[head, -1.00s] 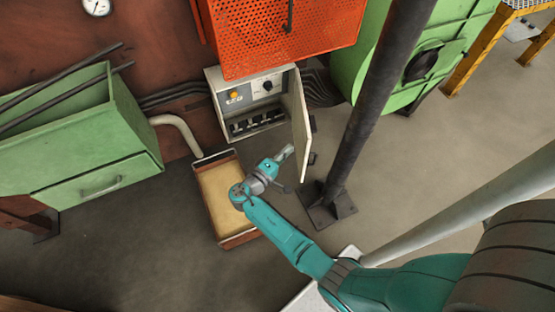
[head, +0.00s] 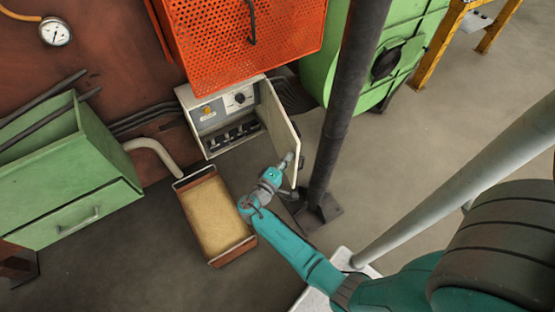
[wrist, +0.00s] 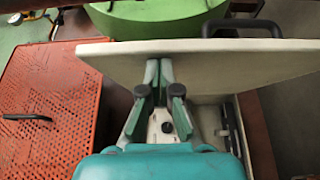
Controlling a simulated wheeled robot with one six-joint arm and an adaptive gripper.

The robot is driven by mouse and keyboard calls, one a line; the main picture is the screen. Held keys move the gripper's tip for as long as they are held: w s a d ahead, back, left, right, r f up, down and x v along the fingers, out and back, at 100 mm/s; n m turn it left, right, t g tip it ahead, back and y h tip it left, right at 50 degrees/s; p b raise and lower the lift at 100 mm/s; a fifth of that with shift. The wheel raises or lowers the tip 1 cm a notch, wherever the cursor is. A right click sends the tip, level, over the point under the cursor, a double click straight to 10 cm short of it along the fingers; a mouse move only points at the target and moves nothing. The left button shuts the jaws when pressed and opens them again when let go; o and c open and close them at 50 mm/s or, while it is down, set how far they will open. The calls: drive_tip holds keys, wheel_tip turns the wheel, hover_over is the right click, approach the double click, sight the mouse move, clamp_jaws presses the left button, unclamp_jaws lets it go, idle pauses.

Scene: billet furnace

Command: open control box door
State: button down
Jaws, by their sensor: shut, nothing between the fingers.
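The control box (head: 225,119) is a pale cabinet below the orange mesh guard, with a knob panel and a row of dark parts inside. Its pale door (head: 277,122) is hinged on the right side and stands wide open, swung outward. In the wrist view the door (wrist: 235,62) is a broad panel crossing the upper middle, with a black handle (wrist: 241,28) beyond its upper edge. My gripper (head: 288,160) is shut and empty at the door's inner side, near its free edge. In the wrist view the closed fingers (wrist: 159,75) meet the door's face; exact contact is unclear.
A dark post (head: 340,100) stands on a base plate just right of the door. A sand-filled tray (head: 240,252) lies on the floor below the box. A green drawer cabinet (head: 75,190) is at left, a green machine (head: 400,50) behind the post.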

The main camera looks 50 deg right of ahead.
drive_tip(key=s+d, duration=0.3)
drive_tip(key=d, duration=0.2)
drive_tip(key=shift+d, duration=0.2)
drive_tip(key=shift+a, duration=0.1)
